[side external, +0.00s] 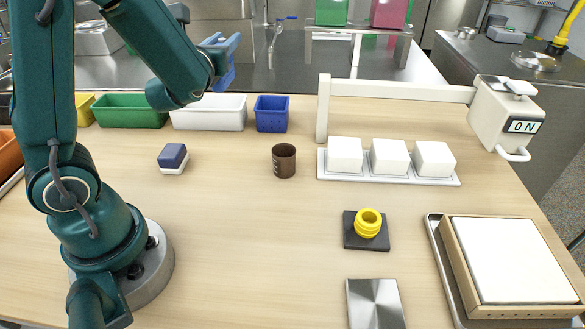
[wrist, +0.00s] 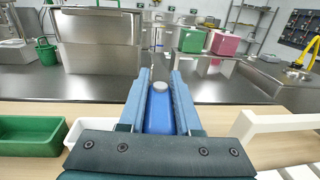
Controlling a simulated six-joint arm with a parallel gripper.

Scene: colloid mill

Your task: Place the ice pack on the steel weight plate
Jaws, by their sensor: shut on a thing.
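My gripper (side external: 226,44) is raised at the upper left of the side view, above and behind the row of bins. In the wrist view its two blue-grey fingers (wrist: 160,76) are shut on the ice pack (wrist: 160,112), a blue body with a round grey-white cap. The fingers and the gripper body hide part of the pack. The steel weight plate (side external: 375,304) is a flat, shiny silver rectangle at the bottom of the side view, lying bare on the table, far from my gripper. The picture edge cuts off its near end.
A dark square plate (side external: 352,240) with a yellow ringed piece (side external: 368,222) lies behind the steel plate. A framed white slab (side external: 510,258) is at right. A brown cup (side external: 284,160), white blocks (side external: 390,157) under a white arm (side external: 400,90), and bins (side external: 208,113) stand farther back.

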